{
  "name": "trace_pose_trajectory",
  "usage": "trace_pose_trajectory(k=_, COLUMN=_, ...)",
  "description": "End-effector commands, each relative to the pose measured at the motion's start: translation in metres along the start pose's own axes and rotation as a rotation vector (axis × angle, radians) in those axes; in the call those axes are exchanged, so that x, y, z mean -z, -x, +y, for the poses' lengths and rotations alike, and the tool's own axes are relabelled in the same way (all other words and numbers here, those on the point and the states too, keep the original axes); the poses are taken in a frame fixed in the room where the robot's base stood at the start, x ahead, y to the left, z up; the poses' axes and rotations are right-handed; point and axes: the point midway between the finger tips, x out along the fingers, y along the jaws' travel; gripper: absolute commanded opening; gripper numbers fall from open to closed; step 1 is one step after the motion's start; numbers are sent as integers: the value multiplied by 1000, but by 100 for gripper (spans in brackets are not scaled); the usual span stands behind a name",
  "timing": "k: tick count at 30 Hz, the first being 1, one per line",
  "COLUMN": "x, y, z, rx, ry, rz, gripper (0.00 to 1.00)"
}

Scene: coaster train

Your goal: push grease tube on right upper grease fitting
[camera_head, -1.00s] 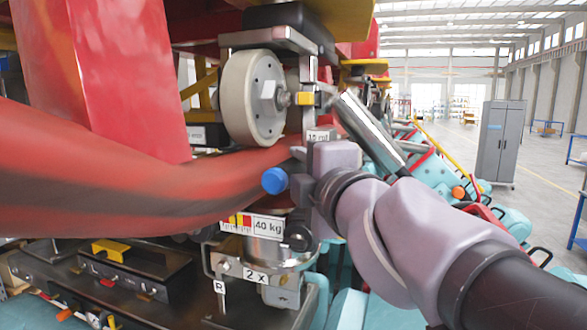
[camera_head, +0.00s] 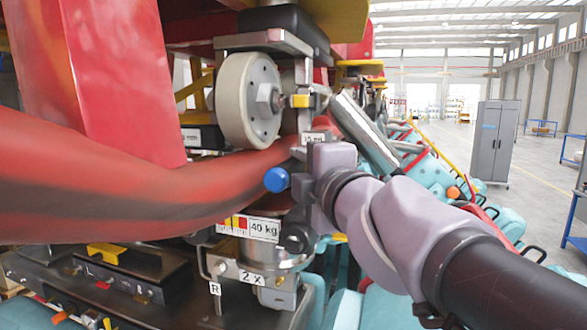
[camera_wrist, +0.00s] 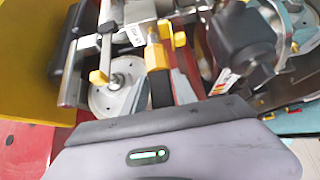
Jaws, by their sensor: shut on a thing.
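In the head view my gripper (camera_head: 322,165) is just below and right of a pale wheel (camera_head: 248,100). A silver cylinder (camera_head: 364,133), which looks like the grease tube's body, slants up-left from behind my wrist towards a small yellow block (camera_head: 301,101) beside the wheel hub. In the wrist view my gripper (camera_wrist: 160,85) is shut around a dark and yellow part of the tube (camera_wrist: 157,57). A yellow tip (camera_wrist: 98,77) points at the wheel hub (camera_wrist: 118,80). I cannot tell whether the nozzle touches the grease fitting.
A thick red tube (camera_head: 130,185) crosses on the left below the wheel. A "40 kg" labelled unit (camera_head: 262,230) stands below my gripper. Teal train seats (camera_head: 425,165) lie behind my arm. A grey cabinet (camera_head: 493,140) and open floor are at the right.

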Motion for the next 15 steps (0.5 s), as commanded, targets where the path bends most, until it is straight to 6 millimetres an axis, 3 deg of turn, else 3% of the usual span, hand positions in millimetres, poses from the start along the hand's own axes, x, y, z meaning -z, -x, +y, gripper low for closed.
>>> trace_pose_trajectory(k=15, x=-5, y=-6, z=1, rx=0, ry=0, rz=-1, gripper=0)
